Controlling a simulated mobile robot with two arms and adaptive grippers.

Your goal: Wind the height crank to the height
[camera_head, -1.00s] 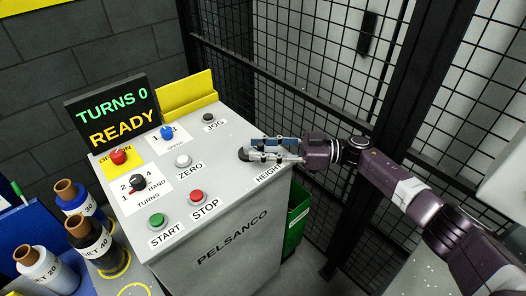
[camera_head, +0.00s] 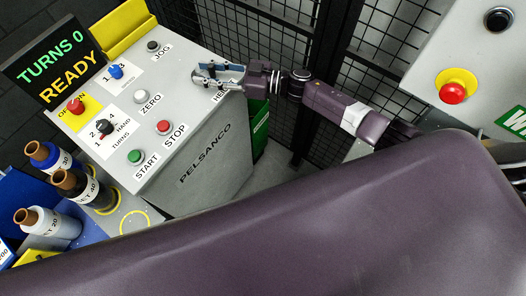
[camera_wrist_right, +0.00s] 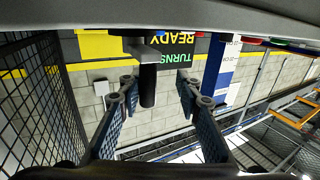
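The control cabinet (camera_head: 190,177) has a grey top, and its display (camera_head: 53,62) reads TURNS 0 READY. My right gripper (camera_head: 207,76) is at the cabinet's right corner, over the partly covered HEIGHT label (camera_head: 219,97). In the wrist view my right gripper (camera_wrist_right: 158,90) has its two fingers apart. The dark upright grip of the height crank (camera_wrist_right: 147,88) stands between them, nearer the left finger, with a gap to the right finger. In the head view the fingers mostly hide the crank. My left gripper is not in view.
Bottles (camera_head: 72,185) stand at the left. A red stop button on a yellow plate (camera_head: 453,90) is on a grey box at upper right. Black mesh fencing (camera_head: 285,45) runs behind the right arm. My large purple arm link covers the lower foreground.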

